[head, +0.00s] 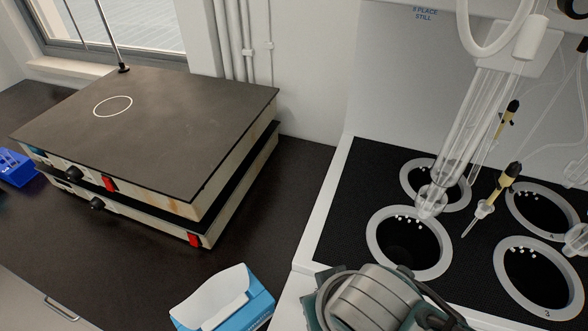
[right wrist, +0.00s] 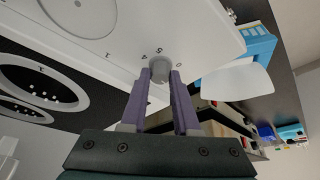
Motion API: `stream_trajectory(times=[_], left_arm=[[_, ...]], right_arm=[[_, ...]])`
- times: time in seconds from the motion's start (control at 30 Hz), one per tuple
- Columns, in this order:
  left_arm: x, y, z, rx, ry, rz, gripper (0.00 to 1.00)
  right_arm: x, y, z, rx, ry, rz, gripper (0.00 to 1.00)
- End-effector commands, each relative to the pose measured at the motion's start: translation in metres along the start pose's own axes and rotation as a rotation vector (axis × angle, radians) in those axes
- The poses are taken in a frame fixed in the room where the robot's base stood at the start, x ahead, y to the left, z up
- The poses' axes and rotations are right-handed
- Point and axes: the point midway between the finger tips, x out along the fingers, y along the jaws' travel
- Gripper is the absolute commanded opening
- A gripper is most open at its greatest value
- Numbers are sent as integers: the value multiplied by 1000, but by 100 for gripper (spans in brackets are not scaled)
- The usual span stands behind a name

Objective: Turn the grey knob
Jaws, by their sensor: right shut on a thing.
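The grey knob (right wrist: 160,69) is a small cylinder on the white front panel (right wrist: 125,55) of the distiller, with printed marks around it, in the right wrist view. The purple fingers of my right gripper (right wrist: 160,84) are shut on it, one on each side. In the head view my right wrist shows at the bottom, in front of the distiller, and hides the knob and the fingertips. My left gripper is not in view.
The distiller's black top (head: 345,215) has several ringed openings, glassware and tubes above. A blue tissue box (head: 245,305) stands left of my right wrist. Two stacked hot plates (head: 165,115) stand at the left. The dark counter between is clear.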

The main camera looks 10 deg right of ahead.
Motion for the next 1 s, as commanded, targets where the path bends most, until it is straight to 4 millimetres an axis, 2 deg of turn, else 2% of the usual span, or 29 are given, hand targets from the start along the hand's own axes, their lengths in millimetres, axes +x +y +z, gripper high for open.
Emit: stream_trajectory(times=[0.4, 0.43, 0.67, 1.0], left_arm=[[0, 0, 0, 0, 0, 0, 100], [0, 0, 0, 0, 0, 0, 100], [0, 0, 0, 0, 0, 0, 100], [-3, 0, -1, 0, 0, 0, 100]], right_arm=[[0, 0, 0, 5, 0, 3, 0], [0, 0, 0, 5, 0, 3, 31], [0, 0, 0, 5, 0, 2, 57], [-4, 0, 0, 5, 0, 2, 59]])
